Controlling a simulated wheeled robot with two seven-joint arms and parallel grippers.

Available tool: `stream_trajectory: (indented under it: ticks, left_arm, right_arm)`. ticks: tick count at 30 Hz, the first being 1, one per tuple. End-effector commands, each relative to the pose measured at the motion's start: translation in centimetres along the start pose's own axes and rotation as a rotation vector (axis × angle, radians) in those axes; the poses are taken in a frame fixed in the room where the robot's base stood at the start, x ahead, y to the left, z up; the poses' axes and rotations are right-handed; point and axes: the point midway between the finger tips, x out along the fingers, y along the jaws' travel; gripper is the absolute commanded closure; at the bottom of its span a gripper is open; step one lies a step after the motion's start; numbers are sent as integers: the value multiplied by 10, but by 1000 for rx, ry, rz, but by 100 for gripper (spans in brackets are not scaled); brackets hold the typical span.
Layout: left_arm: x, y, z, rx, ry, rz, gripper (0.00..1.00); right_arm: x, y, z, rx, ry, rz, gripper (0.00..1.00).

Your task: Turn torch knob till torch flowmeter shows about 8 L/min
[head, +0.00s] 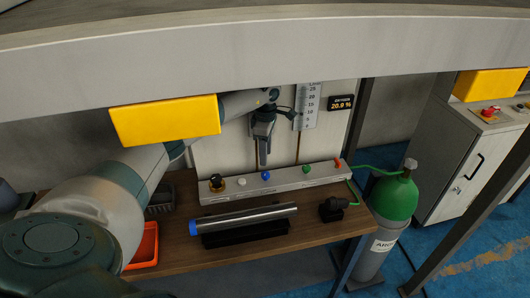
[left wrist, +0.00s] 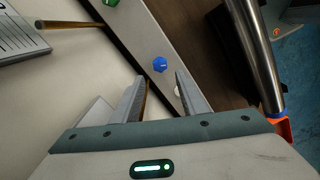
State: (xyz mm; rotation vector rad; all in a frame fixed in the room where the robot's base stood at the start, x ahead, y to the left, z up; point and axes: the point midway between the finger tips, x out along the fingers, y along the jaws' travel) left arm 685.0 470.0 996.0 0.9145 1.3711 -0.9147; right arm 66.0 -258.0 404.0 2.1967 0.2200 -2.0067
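A pale manifold bar (head: 290,182) at the back of the bench carries a black-and-brass knob (head: 217,182), a white knob (head: 241,181), a blue knob (head: 265,176), a green knob (head: 305,169) and a red lever (head: 338,163). I cannot read which one is for the torch. A flowmeter scale plate (head: 308,105) is on the panel; its reading is too small to tell. My left gripper (head: 263,163) points down above the blue knob. In the left wrist view it is open and empty, with the blue knob (left wrist: 160,64) just beyond its fingertips. My right gripper is out of view.
A steel tube (head: 245,218) with a blue end lies on a black cradle on the wooden bench (head: 330,232). A small black torch stand (head: 332,209), an orange bin (head: 146,245) and a green-topped gas cylinder (head: 393,198) are nearby. An oxygen display (head: 341,103) reads 20.9 %. A beam crosses overhead.

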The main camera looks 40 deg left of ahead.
Motion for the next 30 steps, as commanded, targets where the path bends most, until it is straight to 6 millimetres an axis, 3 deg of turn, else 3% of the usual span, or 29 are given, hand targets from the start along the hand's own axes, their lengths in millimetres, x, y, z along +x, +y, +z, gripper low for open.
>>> stream_trajectory:
  ticks: [14, 30]
  left_arm:
    - [13, 0, 0, -1, 0, 0, 61]
    - [64, 0, 0, -2, 0, -1, 61]
  right_arm:
    - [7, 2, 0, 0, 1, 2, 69]
    - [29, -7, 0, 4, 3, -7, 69]
